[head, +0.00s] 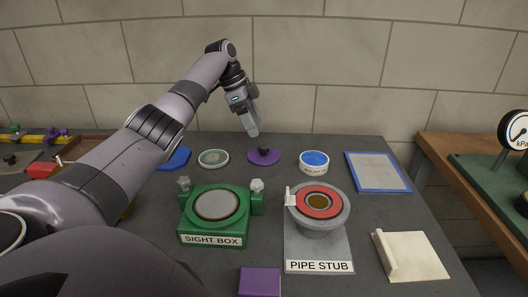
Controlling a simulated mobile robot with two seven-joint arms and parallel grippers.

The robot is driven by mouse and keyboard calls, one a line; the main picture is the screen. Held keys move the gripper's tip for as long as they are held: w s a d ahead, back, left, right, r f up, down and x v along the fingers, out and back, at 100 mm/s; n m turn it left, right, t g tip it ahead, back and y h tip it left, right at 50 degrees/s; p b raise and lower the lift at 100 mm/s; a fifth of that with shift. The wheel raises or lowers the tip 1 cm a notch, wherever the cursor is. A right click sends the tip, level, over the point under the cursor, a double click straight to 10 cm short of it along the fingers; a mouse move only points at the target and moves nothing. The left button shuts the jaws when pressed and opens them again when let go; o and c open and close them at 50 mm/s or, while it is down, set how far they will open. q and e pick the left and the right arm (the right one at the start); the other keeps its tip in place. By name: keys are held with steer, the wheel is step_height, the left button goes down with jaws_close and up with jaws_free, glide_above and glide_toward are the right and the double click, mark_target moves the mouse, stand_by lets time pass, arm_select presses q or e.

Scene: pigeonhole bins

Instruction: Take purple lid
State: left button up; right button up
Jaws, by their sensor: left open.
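The purple lid (257,160) is a flat round disc with a dark knob on top. It lies on the dark table behind the green sight box. My left gripper (253,131) points down just above the lid, a little left of its knob. It is open, with nothing seen between its fingers; the gap between them hardly shows from this side. Whether a fingertip touches the knob cannot be told. My right gripper is out of view.
Around the lid are a pale round disc (213,159), a white tub with blue top (314,168) and a blue piece (175,159). In front stand the sight box (212,240) and pipe stub (320,251). A purple block (260,282) is at the near edge.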

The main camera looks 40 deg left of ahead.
mark_target(264, 146)
arm_select(q)
steer(key=x, duration=0.6)
steer(key=shift+d+f, duration=0.1)
steer(key=shift+f, duration=0.25)
jaws_close()
steer(key=shift+r, duration=0.1)
